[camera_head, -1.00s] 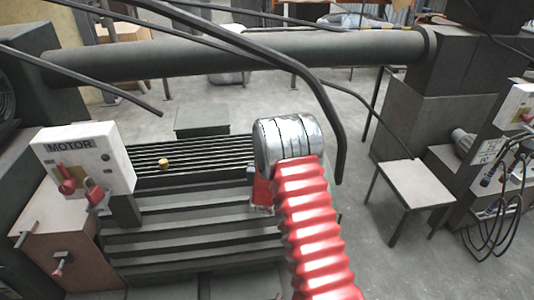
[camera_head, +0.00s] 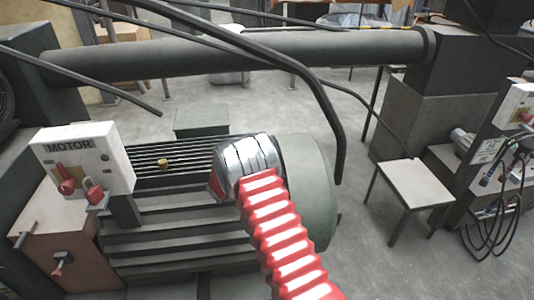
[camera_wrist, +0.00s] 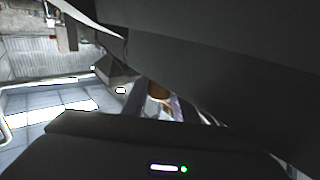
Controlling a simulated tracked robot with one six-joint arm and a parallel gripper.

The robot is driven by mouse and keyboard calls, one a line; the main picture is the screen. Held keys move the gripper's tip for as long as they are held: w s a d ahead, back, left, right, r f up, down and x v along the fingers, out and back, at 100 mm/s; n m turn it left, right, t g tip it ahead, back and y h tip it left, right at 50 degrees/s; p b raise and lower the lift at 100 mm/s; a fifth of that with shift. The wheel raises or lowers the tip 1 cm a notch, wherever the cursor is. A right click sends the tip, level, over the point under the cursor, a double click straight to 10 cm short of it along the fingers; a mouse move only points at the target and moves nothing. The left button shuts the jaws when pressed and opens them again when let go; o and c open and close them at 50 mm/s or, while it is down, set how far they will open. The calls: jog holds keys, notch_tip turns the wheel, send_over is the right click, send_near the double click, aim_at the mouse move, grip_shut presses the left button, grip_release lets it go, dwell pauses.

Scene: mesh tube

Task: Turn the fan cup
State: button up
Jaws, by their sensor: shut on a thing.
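The fan cup (camera_head: 308,190) is the rounded grey-green cover at the right end of the ribbed motor (camera_head: 160,215). My arm crosses in front of its left part. My gripper (camera_head: 215,188) is at the end of my red bellows arm, past the silver wrist, and is mostly hidden behind it. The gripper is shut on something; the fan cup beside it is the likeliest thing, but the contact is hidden. In the wrist view, dark surfaces fill the upper right and the bottom, with a narrow gap between them.
A white MOTOR control box (camera_head: 85,165) with red handles stands at the left. A thick pipe (camera_head: 230,55) crosses behind the motor, and dark cables hang in front. A small table (camera_head: 415,183) stands at the right on open floor.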

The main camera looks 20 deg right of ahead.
jog(key=shift+w+a+m+g+h, duration=0.1)
jog(key=shift+m+g+h, duration=0.35)
jog(key=shift+g, duration=0.25)
jog(key=shift+r, duration=0.1)
jog(key=o, duration=1)
jog(key=shift+o, duration=0.2)
jog(key=v, duration=1.3)
jog(key=shift+s+a, duration=0.25)
jog(key=shift+a, duration=0.1)
